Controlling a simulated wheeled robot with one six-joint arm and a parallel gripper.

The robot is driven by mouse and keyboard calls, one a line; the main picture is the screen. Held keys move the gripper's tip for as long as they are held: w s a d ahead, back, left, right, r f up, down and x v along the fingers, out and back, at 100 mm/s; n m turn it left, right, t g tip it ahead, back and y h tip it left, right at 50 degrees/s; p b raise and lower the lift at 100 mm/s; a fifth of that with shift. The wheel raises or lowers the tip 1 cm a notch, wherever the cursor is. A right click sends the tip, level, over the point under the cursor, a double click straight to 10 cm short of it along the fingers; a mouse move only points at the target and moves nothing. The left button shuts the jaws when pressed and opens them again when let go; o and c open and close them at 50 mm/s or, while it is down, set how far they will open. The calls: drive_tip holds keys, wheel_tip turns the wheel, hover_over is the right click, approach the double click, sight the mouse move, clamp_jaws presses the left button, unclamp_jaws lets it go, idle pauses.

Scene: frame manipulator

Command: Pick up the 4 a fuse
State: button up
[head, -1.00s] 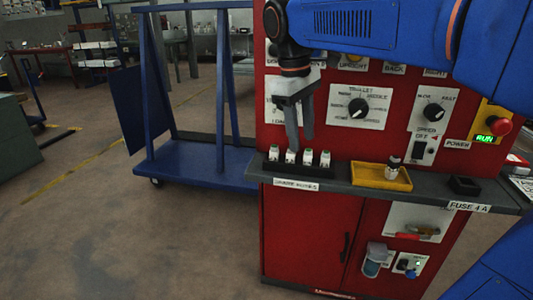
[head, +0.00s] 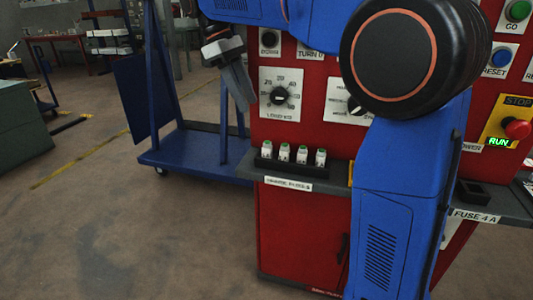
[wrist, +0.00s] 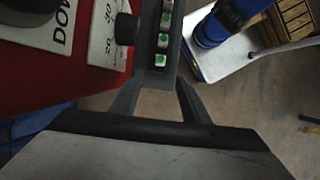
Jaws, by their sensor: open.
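Several white fuses with green tops (head: 302,154) stand in a row in a black rack (head: 266,164) on the grey ledge, above a label that seems to read spare fuses. The green tops (wrist: 162,41) also show in the wrist view, ahead of the fingers. My gripper (head: 243,95) is open and empty, up and left of the rack, apart from the fuses. Its fingers (wrist: 158,98) are spread in the wrist view. A "FUSE 4 A" label (head: 474,216) is on the ledge at right, below a black socket (head: 480,192).
The red panel (head: 300,115) with knobs stands right behind the rack. My blue arm hides most of the yellow tray (head: 350,174). A blue cart (head: 200,165) stands to the left. Open floor lies in front at left.

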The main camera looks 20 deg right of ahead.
approach(267, 142)
drive_tip(key=x, duration=0.4)
drive_tip(key=shift+a+f, duration=0.1)
drive_tip(key=shift+f, duration=0.35)
drive_tip(key=shift+x, duration=2.8)
drive_tip(key=shift+s+r, duration=0.1)
drive_tip(key=shift+s, duration=0.1)
drive_tip(key=shift+c, duration=0.3)
clamp_jaws()
